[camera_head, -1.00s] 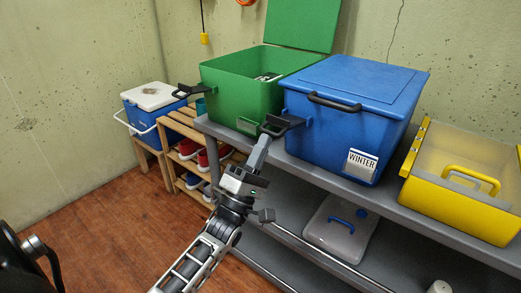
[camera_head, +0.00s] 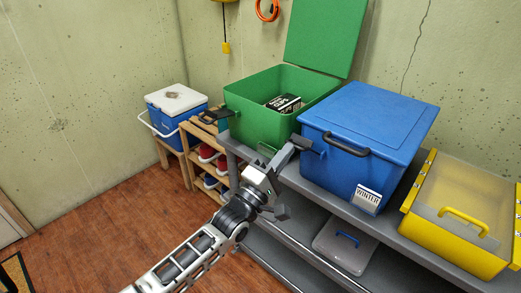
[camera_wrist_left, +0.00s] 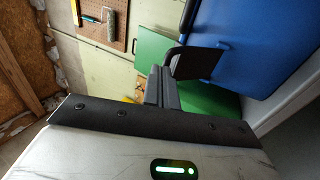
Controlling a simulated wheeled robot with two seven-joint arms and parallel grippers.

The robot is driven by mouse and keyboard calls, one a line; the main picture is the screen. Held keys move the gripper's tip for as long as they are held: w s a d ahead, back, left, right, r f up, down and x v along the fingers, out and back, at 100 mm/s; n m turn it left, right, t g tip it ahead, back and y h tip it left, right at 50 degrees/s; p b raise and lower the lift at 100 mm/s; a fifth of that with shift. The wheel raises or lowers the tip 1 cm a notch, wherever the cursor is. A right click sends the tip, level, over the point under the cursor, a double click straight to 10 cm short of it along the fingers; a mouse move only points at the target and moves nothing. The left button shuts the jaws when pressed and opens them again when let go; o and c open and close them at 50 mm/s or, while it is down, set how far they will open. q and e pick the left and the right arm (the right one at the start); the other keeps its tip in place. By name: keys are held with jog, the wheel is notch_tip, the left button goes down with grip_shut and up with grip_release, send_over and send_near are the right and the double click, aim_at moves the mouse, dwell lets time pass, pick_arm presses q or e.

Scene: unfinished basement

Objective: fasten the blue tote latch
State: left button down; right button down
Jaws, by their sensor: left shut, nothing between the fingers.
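The blue tote (camera_head: 340,175) stands on the grey shelf with its lid (camera_head: 375,115) down and a black handle (camera_head: 348,144) across its front. Its dark latch (camera_wrist_left: 200,64) sticks out from the tote's left side in the left wrist view. In the head view my gripper mostly hides the latch. My left gripper (camera_head: 299,143) is shut and empty, its fingertips at the tote's left side, right by the latch. In the left wrist view the shut fingers (camera_wrist_left: 160,88) overlap the latch's edge; I cannot tell whether they touch. My right gripper is out of view.
A yellow bin (camera_head: 450,250) is on the right of the grey shelf (camera_head: 385,232). A cooler (camera_head: 175,120) stands beyond.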

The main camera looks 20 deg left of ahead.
aim_at(294, 135)
pick_arm(q)
jog(key=w+r, duration=0.1)
jog(key=r, duration=0.1)
jog(key=w+d+r, duration=0.1)
jog(key=w+r, duration=0.1)
jog(key=shift+w+r+p, duration=0.2)
jog(key=shift+p, duration=0.1)
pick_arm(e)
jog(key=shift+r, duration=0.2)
pick_arm(q)
jog(key=shift+s, duration=0.1)
dwell(0.8)
